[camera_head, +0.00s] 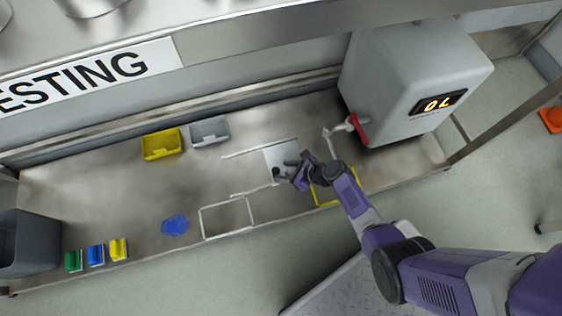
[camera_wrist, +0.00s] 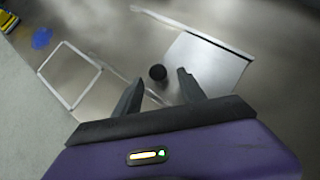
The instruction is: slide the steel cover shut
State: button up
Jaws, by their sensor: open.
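The steel cover (camera_head: 280,154) is a flat pale plate on the bench, lying between two thin rails (camera_head: 262,148). In the wrist view the cover (camera_wrist: 205,62) shows bare beyond my fingers, with a dark round knob (camera_wrist: 158,72) near its left edge. My gripper (camera_head: 287,173) is over the cover's near side in the head view and hides part of it. In the wrist view my gripper (camera_wrist: 160,88) is open, with the knob between or just beyond its fingertips. I cannot tell whether the fingers touch the knob.
Yellow (camera_head: 162,144) and grey (camera_head: 209,131) bins stand behind; a blue patch (camera_head: 175,225) lies left.

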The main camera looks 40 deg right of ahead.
jog(key=shift+p+v, duration=1.05)
jog(key=shift+v, duration=1.25)
jog(key=shift+d, duration=0.1)
